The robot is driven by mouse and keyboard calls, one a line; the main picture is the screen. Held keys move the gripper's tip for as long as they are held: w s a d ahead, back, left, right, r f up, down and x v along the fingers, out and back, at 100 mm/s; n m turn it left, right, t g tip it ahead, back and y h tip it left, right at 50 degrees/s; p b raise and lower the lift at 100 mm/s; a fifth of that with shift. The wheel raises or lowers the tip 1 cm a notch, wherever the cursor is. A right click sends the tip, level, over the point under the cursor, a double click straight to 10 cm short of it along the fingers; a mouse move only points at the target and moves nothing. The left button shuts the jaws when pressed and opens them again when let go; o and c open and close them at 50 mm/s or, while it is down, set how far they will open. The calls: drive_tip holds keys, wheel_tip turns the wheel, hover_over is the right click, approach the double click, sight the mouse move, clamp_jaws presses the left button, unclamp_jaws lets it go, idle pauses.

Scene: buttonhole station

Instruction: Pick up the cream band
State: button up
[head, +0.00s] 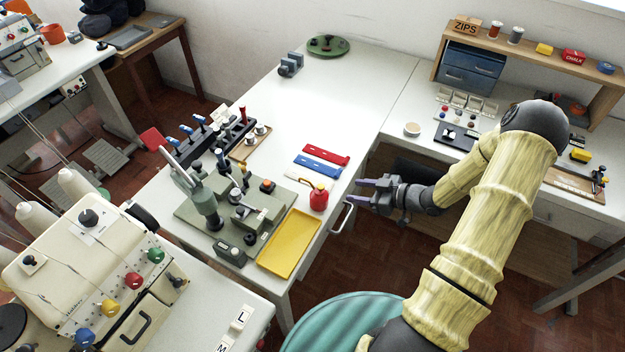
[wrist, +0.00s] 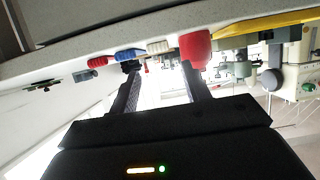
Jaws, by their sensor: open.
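The cream band (head: 304,178) lies on the white table near its right edge, below the blue band (head: 318,166) and beside a red bottle (head: 318,198). It is pale against the white top and hard to make out in the head view. In the wrist view the cream band (wrist: 158,47) shows small, between the blue band and the red bottle, in line with the space between my fingers. My gripper (head: 364,192) is open and empty, just right of the table edge and apart from the band.
A red band (head: 326,153) lies above the blue one. A yellow tray (head: 290,243) and a green-grey machine base (head: 240,215) are left of and below the bottle. A drawer handle (head: 343,217) sticks out near my gripper.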

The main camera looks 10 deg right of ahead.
sight(332, 186)
drive_tip(key=shift+x, duration=1.65)
drive_tip(key=p+x, duration=0.1)
drive_tip(key=x, duration=0.4)
drive_tip(key=shift+w, duration=0.3)
drive_tip(key=shift+s, duration=0.1)
drive_tip(key=c, duration=0.7)
